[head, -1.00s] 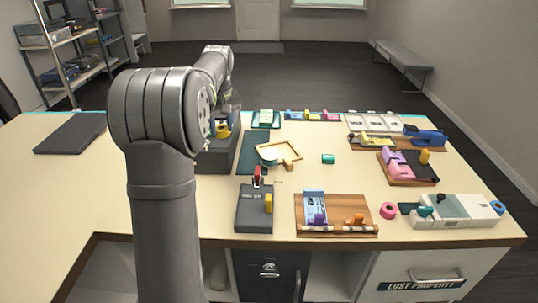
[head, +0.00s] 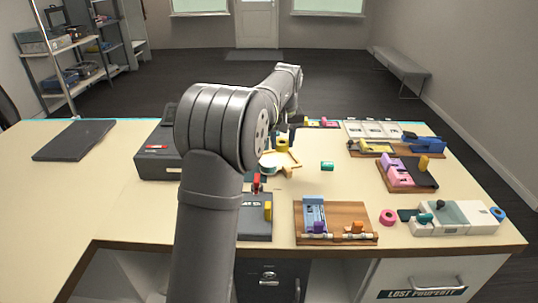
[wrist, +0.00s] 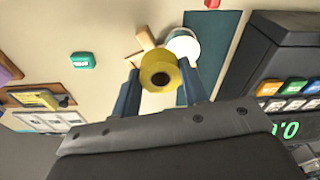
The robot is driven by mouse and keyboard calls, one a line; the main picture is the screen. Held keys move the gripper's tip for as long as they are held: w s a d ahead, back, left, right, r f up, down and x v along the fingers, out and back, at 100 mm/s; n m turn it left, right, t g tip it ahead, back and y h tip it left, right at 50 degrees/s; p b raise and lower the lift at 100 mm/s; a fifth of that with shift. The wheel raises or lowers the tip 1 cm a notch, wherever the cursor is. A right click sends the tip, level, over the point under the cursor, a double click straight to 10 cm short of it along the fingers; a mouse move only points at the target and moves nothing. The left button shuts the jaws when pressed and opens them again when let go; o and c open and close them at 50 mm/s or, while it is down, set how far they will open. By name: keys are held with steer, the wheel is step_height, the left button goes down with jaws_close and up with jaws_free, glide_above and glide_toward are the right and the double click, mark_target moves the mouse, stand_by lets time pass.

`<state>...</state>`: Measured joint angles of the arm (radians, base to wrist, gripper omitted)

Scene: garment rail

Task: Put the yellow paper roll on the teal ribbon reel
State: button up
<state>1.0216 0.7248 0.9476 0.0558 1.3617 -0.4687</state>
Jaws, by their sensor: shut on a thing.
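The yellow paper roll (wrist: 160,72) is between the two fingers of my gripper (wrist: 158,88), which is shut on it. The roll's end with its dark hole faces the wrist camera. In the head view, my gripper (head: 283,141) holds the roll above the table, near the wooden frame. A round thing with a pale top and teal side, apparently the teal ribbon reel (head: 267,164), stands beside the frame, partly hidden by my arm. In the wrist view, the reel (wrist: 184,46) shows just beyond the roll, to its upper right. I cannot tell the gap between them.
A wooden frame (head: 288,164) lies right by the reel. A small teal-green item (head: 327,166) sits further right, with bare table around it. A dark machine with coloured keys (wrist: 290,80) stands at right in the wrist view. Wooden trays (head: 340,233) hold stationery.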

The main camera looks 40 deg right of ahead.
glide_above(269, 161)
steer(key=f, duration=0.3)
steer(key=shift+s+a, duration=0.1)
steer(key=shift+s, duration=0.1)
steer(key=shift+f, duration=2.05)
steer(key=shift+f, duration=0.1)
steer(key=o, duration=1)
steer(key=shift+c, duration=0.2)
step_height(269, 161, up, 12)
steer(key=s, duration=0.1)
steer(key=shift+a, duration=0.4)
